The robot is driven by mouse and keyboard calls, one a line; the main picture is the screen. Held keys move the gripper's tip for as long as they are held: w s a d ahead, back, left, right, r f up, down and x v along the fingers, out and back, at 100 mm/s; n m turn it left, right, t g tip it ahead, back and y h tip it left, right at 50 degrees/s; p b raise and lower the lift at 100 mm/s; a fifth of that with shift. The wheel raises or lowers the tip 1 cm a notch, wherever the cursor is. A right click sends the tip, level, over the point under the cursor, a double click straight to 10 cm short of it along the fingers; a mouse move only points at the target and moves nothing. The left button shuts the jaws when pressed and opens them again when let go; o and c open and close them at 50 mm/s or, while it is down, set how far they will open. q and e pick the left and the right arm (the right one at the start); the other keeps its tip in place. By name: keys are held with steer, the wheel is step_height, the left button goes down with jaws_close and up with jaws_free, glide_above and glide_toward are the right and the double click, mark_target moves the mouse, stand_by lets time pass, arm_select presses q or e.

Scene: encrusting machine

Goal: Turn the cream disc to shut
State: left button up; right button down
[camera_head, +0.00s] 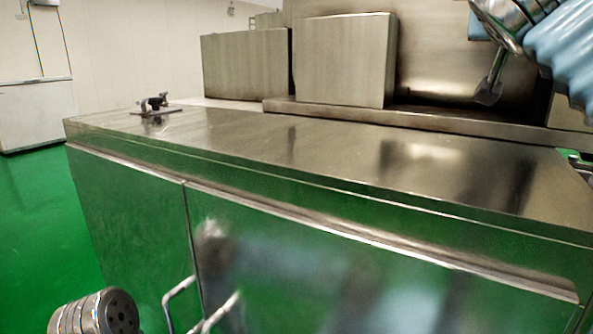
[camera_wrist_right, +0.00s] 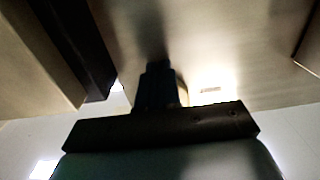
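No cream disc can be made out clearly in the head view. In the right wrist view a small pale, cream-toned edge (camera_wrist_right: 183,94) shows just right of my right gripper (camera_wrist_right: 158,80); it may be part of the disc, but I cannot tell. The dark fingers sit close together there, and whether they hold anything is hidden. In the head view my right gripper (camera_head: 489,88) points down at the upper right, in front of the machine's steel panel (camera_head: 440,50). My left gripper is out of view; only a round metal part of mine shows at bottom left.
A long steel counter (camera_head: 330,155) fills the middle, its top mostly clear. A small dark fitting (camera_head: 153,103) stands at its far left. Two steel boxes, one left (camera_head: 245,63) and one right (camera_head: 345,60), rise behind it. Green floor (camera_head: 45,210) lies open at left.

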steer(key=shift+r, duration=0.15)
steer(key=b+v, duration=0.2)
steer(key=v, duration=0.4)
steer(key=shift+f, duration=0.45)
steer(key=shift+a, duration=0.1)
